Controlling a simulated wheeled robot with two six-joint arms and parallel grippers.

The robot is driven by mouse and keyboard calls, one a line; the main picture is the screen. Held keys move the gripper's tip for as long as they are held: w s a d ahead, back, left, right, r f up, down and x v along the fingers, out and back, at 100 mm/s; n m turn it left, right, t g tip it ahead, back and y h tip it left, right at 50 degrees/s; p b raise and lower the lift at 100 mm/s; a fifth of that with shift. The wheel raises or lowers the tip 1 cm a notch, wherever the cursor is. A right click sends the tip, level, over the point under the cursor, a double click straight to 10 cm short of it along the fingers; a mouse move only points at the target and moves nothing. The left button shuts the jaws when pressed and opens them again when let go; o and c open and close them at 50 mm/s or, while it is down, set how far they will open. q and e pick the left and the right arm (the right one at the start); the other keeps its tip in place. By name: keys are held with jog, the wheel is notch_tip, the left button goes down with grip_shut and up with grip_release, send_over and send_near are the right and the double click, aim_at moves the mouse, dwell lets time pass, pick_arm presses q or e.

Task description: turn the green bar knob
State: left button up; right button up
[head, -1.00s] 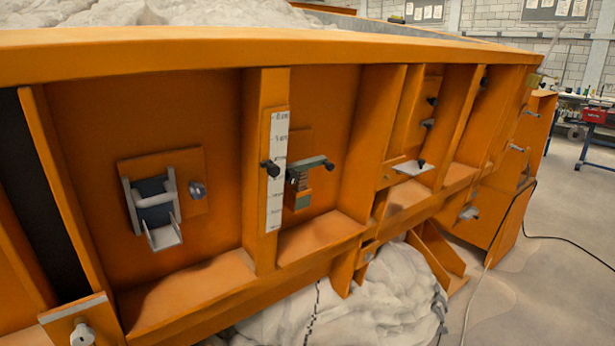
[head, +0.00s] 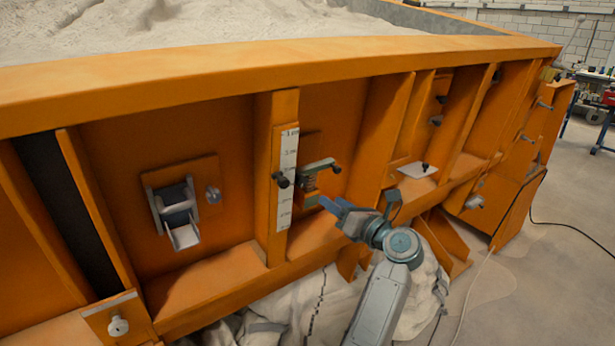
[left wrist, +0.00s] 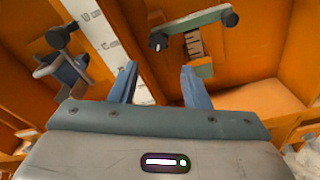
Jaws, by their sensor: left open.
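The green bar knob (head: 319,165) is a grey-green bar with a black end, mounted on the orange panel just right of the white scale strip. In the left wrist view the bar (left wrist: 196,25) slants across the top, with a dark round end at its right. My left gripper (head: 330,204) is below and slightly right of the bar, pointing towards the panel. In the left wrist view its two blue fingers (left wrist: 158,72) stand apart with nothing between them, and the bar is beyond the tips, apparently untouched. My right gripper is not in view.
Orange ribs (head: 375,135) flank the bay. A grey bracket (head: 178,214) is further left, and a white plate (head: 417,170) to the right.

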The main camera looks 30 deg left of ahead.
aim_at(303, 183)
pick_arm(q)
jog(key=shift+n, duration=0.3)
jog(key=p+x, duration=0.4)
jog(key=x, duration=0.6)
jog(key=shift+s+r+p, duration=0.15)
jog(key=shift+s+p, duration=0.05)
jog(key=shift+p, duration=0.2)
jog(key=shift+w+a, duration=0.2)
jog(key=shift+a, duration=0.3)
jog(key=c, duration=0.7)
